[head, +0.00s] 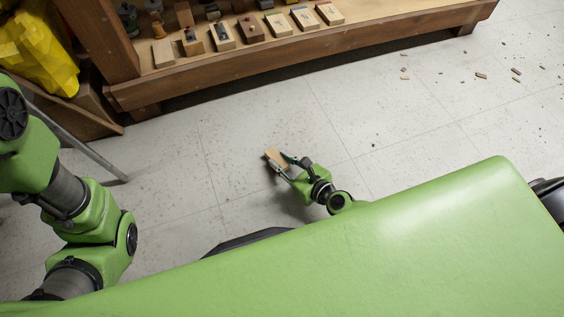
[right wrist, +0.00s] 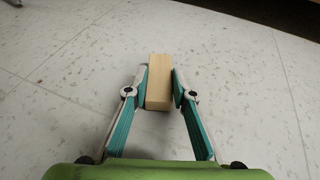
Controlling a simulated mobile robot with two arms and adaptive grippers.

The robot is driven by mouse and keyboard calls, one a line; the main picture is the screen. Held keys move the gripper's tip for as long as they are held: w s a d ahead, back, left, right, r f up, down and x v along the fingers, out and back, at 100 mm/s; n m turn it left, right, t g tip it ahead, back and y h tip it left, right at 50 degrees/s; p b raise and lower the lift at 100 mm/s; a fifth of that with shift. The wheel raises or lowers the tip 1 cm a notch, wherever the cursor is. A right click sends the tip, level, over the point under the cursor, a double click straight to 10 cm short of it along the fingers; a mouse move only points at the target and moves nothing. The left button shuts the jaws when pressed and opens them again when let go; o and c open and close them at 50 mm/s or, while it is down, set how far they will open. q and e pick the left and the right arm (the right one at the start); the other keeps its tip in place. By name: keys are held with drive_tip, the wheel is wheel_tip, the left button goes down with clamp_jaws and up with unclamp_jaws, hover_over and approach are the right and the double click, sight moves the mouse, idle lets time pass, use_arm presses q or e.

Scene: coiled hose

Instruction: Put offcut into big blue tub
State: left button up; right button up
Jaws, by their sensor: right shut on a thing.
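The offcut, a small pale wooden block (head: 272,156), is between the fingers of my right gripper (head: 281,163) in the head view. In the right wrist view the offcut (right wrist: 159,82) sits lengthwise between both fingertips of my right gripper (right wrist: 159,88), which is shut on it. The grey tiled floor is beneath; I cannot tell the exact height of the block above it. My left arm shows at the left of the head view, but its gripper is out of view. No big blue tub is in view.
A wooden workbench (head: 290,62) with several small wooden blocks and tools on its shelf runs across the top. Wood scraps (head: 481,75) litter the floor at the upper right. A yellow bag (head: 40,50) is at upper left. The floor around the gripper is clear.

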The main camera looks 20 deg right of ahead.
drive_tip(key=shift+f, duration=0.25)
drive_tip(key=o, duration=1)
drive_tip(key=shift+c, duration=0.2)
drive_tip(key=p+v, duration=0.2)
drive_tip(key=v, duration=1.2)
drive_tip(key=shift+f+p, duration=0.15)
drive_tip(key=shift+p, duration=0.25)
drive_tip(key=shift+a, duration=0.1)
